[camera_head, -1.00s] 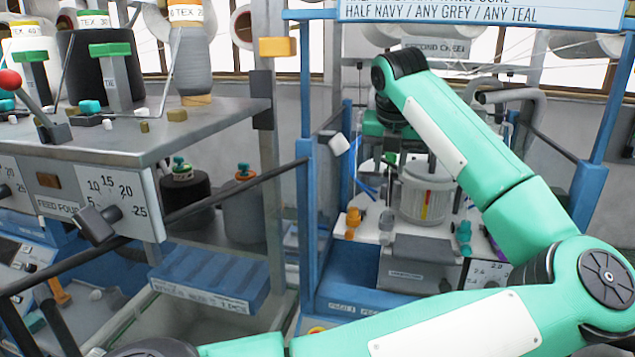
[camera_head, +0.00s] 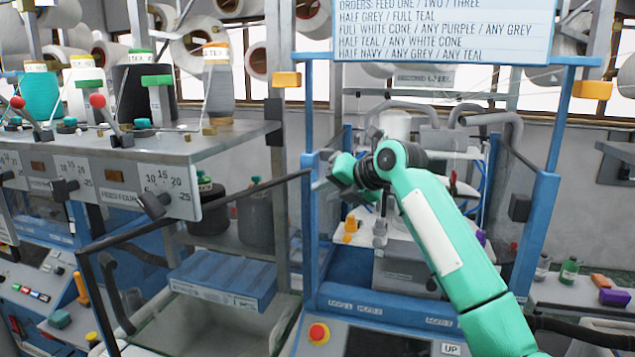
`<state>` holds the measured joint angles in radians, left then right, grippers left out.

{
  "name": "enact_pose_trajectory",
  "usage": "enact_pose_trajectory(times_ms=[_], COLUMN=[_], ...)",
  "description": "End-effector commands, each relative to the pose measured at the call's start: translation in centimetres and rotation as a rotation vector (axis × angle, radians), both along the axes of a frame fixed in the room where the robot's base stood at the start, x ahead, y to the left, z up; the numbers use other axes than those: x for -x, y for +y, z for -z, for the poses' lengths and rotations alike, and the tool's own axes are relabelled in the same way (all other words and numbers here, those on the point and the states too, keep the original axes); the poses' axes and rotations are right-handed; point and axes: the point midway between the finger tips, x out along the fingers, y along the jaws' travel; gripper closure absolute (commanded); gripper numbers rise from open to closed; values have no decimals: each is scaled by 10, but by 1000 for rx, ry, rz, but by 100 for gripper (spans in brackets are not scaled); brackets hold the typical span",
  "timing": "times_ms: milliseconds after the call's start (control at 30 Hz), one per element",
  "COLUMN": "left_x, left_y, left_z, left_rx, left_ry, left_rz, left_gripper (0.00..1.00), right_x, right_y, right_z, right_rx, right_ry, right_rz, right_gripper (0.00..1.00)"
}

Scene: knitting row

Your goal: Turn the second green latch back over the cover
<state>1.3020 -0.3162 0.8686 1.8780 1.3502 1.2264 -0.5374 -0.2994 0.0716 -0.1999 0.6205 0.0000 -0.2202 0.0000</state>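I cannot make out the cover or any green latch there. An orange fitting (camera_head: 350,228) shows on the machine's deck, below and right of the gripper.
A blue frame post (camera_head: 309,240) and a dark rail (camera_head: 200,208) stand close to the gripper. A counter (camera_head: 225,140) with yarn cones is at left. A red stop button (camera_head: 318,333) is below. An orders sign (camera_head: 430,28) hangs above.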

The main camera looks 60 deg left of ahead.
Motion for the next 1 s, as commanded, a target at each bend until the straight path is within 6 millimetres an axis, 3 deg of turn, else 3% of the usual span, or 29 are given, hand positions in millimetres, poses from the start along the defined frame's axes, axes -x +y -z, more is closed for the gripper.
enact_pose_trajectory(times_ms=[400,833,1000], left_x=[23,24,13], left_y=[13,14,12], left_z=[-23,-26,-22], left_rx=[-304,-327,-288], left_ry=[157,169,127], left_rz=[-53,-54,-42], left_gripper=[68,68,68], right_x=[-1,1,10], right_y=[-7,-10,-8], right_z=[0,0,-1], right_rx=[8,11,9], right_ry=[-2,2,12], right_rz=[-4,-3,-2], right_gripper=[22,22,22])
